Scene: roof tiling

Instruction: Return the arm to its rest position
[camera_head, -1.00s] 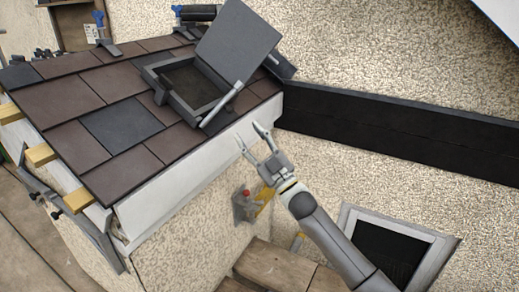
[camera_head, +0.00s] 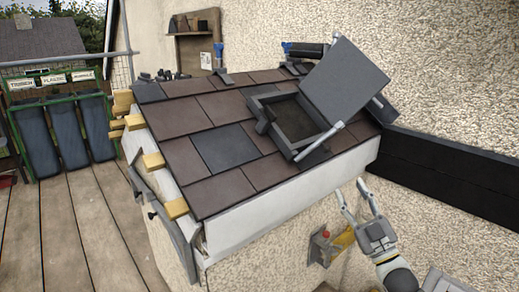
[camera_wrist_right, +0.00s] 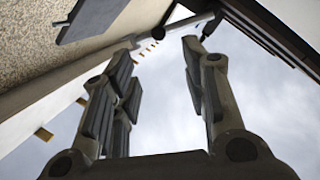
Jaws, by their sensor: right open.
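My right gripper (camera_head: 357,196) is open and empty. It is in front of the white fascia under the roof, at the lower right of the head view. My left gripper is not in view. The small tiled roof (camera_head: 185,160) stands in the middle of the head view. Its skylight (camera_head: 262,100) has the dark lid (camera_head: 338,80) raised.
A grey and yellow tool with a red knob (camera_head: 325,245) is on the wall below the gripper. A dark panel (camera_head: 450,175) runs along the wall at right. Dark waste bags on a green rack (camera_head: 60,130) stand at left. The wooden deck (camera_head: 70,230) is clear.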

